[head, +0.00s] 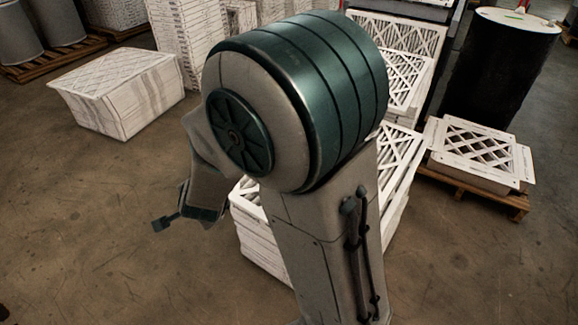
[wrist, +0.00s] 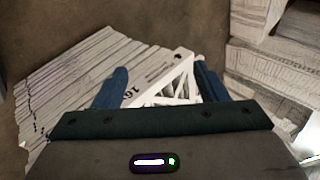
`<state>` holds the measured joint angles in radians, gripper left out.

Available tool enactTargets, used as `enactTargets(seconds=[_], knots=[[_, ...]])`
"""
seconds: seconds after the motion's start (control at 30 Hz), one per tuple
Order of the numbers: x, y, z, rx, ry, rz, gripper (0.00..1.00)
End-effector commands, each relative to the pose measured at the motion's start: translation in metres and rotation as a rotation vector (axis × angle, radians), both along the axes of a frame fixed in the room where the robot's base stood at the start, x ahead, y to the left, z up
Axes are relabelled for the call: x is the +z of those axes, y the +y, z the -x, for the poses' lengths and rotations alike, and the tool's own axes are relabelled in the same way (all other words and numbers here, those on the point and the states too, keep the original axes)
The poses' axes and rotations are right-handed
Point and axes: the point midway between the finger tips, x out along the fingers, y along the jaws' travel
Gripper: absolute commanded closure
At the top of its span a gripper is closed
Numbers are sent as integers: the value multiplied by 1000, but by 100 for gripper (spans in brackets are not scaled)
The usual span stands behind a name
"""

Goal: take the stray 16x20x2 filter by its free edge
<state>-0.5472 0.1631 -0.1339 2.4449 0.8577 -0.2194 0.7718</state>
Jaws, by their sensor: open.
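In the wrist view a white filter (wrist: 178,75) with a lattice face lies between and beyond my fingers. Its pale edge carries dark print that reads as "16"; the rest of the print is unclear or hidden. It lies against a stack of pale filter edges (wrist: 70,80) on the left; I cannot tell whether it is apart from them. My gripper (wrist: 158,88) is open, with one blue finger on each side of the filter's near part. I cannot tell whether either finger touches it. In the head view my gripper (head: 174,221) hangs left of a white filter stack (head: 262,240), partly hidden by my arm.
Another filter stack (head: 120,88) stands at the left on the floor. A pallet (head: 478,192) with filters and a black drum (head: 498,65) are at the right. Tall stacks (head: 183,40) stand behind. The floor at the front left is clear.

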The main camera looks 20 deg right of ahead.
Motion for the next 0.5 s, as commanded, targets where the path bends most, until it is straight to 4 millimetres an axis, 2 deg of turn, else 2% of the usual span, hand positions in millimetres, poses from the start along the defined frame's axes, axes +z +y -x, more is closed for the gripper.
enactTargets(seconds=[0.03,0.2,0.33,0.5], knots=[[-34,4,-3,-95,-19,-1,34],[-91,-5,-9,-438,-190,13,34],[-117,-19,0,-648,-396,49,34],[-123,-31,20,-801,-685,78,34]])
